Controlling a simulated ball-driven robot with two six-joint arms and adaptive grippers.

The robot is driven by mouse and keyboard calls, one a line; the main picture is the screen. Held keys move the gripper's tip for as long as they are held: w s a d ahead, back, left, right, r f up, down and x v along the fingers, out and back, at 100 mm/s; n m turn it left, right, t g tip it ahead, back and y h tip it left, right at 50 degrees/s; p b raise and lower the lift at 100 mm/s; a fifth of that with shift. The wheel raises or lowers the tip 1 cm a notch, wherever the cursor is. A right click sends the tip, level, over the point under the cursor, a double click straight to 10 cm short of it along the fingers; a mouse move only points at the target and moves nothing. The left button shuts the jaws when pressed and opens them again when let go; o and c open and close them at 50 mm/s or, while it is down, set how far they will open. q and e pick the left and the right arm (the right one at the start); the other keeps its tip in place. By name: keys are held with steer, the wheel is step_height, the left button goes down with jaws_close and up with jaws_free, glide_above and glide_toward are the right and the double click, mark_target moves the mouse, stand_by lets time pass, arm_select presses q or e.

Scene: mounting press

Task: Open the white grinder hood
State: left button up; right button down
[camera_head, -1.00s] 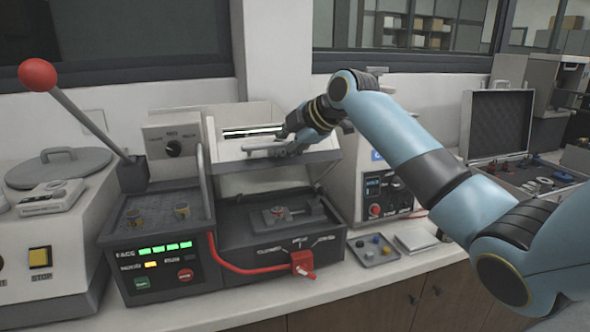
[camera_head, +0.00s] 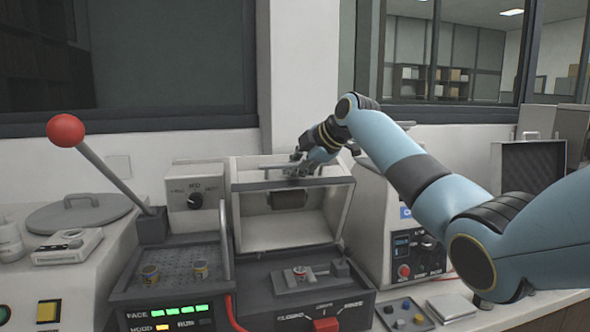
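The white grinder hood (camera_head: 243,222) stands tilted up above the dark grinder base (camera_head: 345,303), its hollow white inside facing me. A grey bar runs along its upper front edge. My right gripper (camera_head: 297,168) is at this top edge, by the bar. It looks in contact with the hood, but the fingers are too small and overlapped to tell whether they are closed on the bar. A small clamped sample (camera_head: 300,272) sits on the base below the hood. My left gripper is not in view.
A lever with a red ball (camera_head: 66,131) rises at the left, near a grey round lid (camera_head: 78,213). A white control unit (camera_head: 385,225) stands close on the hood's right. A small parts tray (camera_head: 405,315) and an open case (camera_head: 530,168) are farther right.

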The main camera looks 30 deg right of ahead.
steer(key=shift+r, duration=0.25)
steer(key=c, duration=1.3)
jaws_free()
steer(key=shift+s, duration=0.15)
steer(key=shift+c, duration=0.2)
steer(key=shift+f, duration=0.1)
steer(key=v, duration=1.2)
steer(key=shift+c, duration=0.4)
